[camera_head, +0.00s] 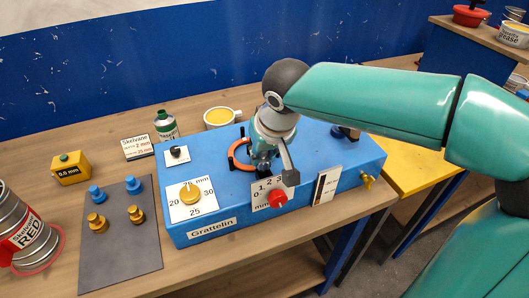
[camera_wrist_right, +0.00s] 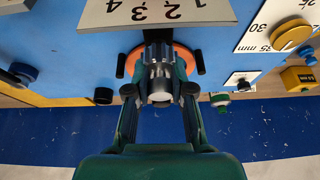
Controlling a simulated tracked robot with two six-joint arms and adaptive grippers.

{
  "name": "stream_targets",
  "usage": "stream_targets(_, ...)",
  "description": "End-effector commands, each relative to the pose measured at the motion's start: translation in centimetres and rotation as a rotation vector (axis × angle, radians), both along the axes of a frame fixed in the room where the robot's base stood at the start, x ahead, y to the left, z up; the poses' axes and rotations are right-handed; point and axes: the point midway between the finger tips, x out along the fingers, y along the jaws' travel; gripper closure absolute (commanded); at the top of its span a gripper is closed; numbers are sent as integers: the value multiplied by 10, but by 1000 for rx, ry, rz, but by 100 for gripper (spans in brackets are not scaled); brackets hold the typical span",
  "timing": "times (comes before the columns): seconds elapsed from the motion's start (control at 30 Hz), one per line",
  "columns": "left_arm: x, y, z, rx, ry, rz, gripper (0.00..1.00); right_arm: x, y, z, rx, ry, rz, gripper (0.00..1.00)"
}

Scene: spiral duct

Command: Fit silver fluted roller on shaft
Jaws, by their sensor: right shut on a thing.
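My right gripper (camera_head: 266,163) is over the top of the blue machine (camera_head: 230,195), marked Grattelin. In the right wrist view my right gripper (camera_wrist_right: 160,92) is shut on the silver fluted roller (camera_wrist_right: 160,78), with a finger on each side of it. The roller is in front of an orange ring (camera_wrist_right: 182,56) on the machine, which also shows in the head view (camera_head: 235,153). The shaft is hidden behind the roller and gripper, so I cannot tell whether the roller is around it. My left gripper is not in view.
A dark mat (camera_head: 120,255) holds blue rollers (camera_head: 97,194) and brass rollers (camera_head: 97,222). A yellow block (camera_head: 70,169), a green bottle (camera_head: 166,126) and a yellow-filled tin (camera_head: 219,117) stand around the machine. A red knob (camera_head: 278,197) sticks out in front.

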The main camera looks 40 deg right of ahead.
Motion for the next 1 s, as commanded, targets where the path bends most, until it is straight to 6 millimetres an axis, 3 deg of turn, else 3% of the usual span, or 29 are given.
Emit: stream_targets(1.0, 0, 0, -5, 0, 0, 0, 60, 0, 0, -4, 0, -1, 0, 100)
